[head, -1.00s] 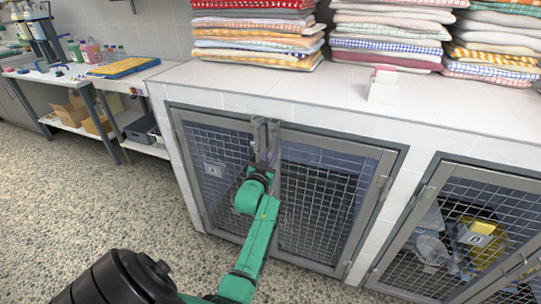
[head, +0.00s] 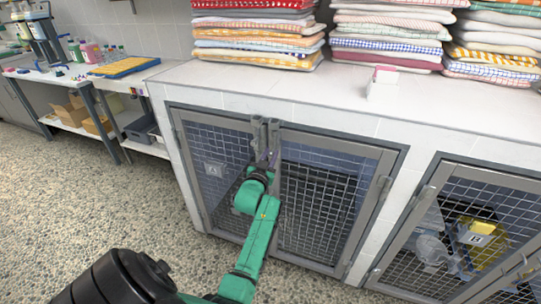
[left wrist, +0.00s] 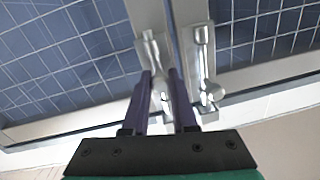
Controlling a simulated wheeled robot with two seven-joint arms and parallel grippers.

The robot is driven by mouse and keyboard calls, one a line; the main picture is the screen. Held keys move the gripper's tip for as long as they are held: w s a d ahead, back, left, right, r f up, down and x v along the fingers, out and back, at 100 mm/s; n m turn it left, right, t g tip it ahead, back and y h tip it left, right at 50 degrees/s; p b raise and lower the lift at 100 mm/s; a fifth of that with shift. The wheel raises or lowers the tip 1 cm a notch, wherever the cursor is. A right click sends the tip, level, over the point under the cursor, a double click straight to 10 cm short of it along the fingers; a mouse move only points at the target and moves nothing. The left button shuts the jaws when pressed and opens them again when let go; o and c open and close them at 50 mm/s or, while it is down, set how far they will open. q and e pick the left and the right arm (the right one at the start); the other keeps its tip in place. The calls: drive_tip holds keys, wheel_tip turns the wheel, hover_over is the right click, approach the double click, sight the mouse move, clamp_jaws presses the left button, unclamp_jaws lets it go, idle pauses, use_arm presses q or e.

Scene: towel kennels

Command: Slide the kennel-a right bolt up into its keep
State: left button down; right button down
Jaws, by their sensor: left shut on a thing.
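Kennel A (head: 213,169) has two mesh doors under the counter, with a pair of grey metal bolts at the top where the doors meet. My left gripper (head: 267,160) reaches up to the right bolt (head: 274,130). In the left wrist view, which looks turned over, its purple fingers (left wrist: 160,78) are shut on this bolt (left wrist: 151,45), with its shiny knob between them. The left bolt (head: 257,130) is free beside it; it also shows in the left wrist view (left wrist: 202,40). The fingers partly hide the held bolt. My right gripper is not in view.
Folded towel stacks (head: 258,32) and a small white holder (head: 382,84) stand on the counter (head: 300,92). Kennel B (head: 476,238) is to the right. A side table (head: 65,76) with bottles is at the left. The pebbled floor (head: 110,205) in front is clear.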

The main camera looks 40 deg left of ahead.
sight(273, 141)
use_arm(q)
wheel_tip(273, 141, up, 4)
drive_tip(key=p, duration=0.3)
drive_tip(key=shift+p, duration=0.3)
drive_tip(key=shift+f, duration=0.1)
drive_tip(key=c, duration=0.7)
unclamp_jaws()
drive_tip(key=shift+a, duration=0.1)
drive_tip(key=shift+w+f, duration=0.15)
drive_tip(key=shift+f, duration=0.1)
